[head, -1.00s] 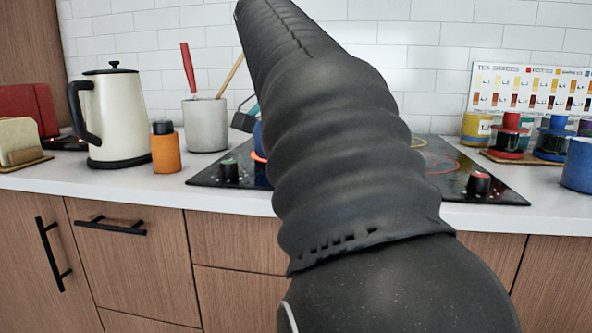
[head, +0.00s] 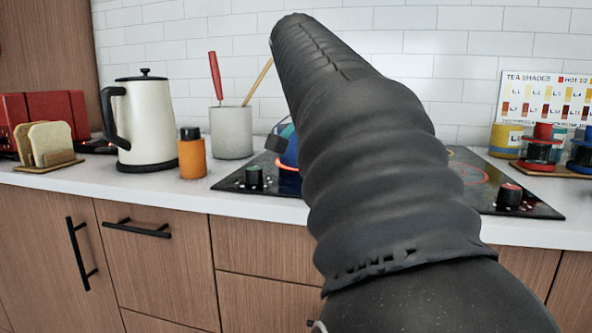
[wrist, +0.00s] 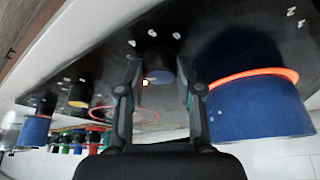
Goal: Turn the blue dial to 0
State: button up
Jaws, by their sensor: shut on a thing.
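The blue dial (wrist: 161,68) is on the black hob in the wrist view, between the two fingers of my gripper (wrist: 160,62). My gripper is shut on it, one finger on each side. Small white marks stand on the hob beyond the dial; I cannot tell which one it points to. In the head view my arm hides the dial and the gripper.
A blue pot (wrist: 262,95) sits at a glowing orange ring, close right of my gripper. Two other dials, one green-topped (head: 254,177) and one red-topped (head: 509,195), stand along the hob's front. An orange bottle (head: 192,154) and a kettle (head: 150,120) are left.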

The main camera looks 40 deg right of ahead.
jog(key=n+t+p, duration=0.1)
jog(key=n, duration=0.1)
jog(key=n+t+y+p, duration=0.1)
jog(key=n, duration=0.2)
jog(key=shift+s+d+n, duration=0.1)
jog(key=shift+s+n, duration=0.05)
jog(key=shift+n, duration=0.15)
jog(key=n+y+p, duration=0.1)
jog(key=n, duration=0.2)
jog(key=n+t+y+p, duration=0.1)
jog(key=n, duration=0.2)
jog(key=shift+d, duration=0.1)
jog(key=n+y, duration=0.1)
jog(key=n, duration=0.2)
jog(key=n+y+p, duration=0.1)
jog(key=n, duration=0.1)
jog(key=shift+d+f+n+t, duration=0.1)
jog(key=shift+d+n+t, duration=0.05)
jog(key=shift+n+t, duration=0.2)
jog(key=n+y, duration=0.1)
jog(key=n, duration=0.2)
jog(key=n+g+y, duration=0.1)
jog(key=n, duration=0.2)
jog(key=shift+d+n, duration=0.1)
jog(key=shift+n, duration=0.15)
jog(key=shift+y, duration=0.3)
jog(key=o, duration=1.1)
jog(key=shift+o, duration=0.3)
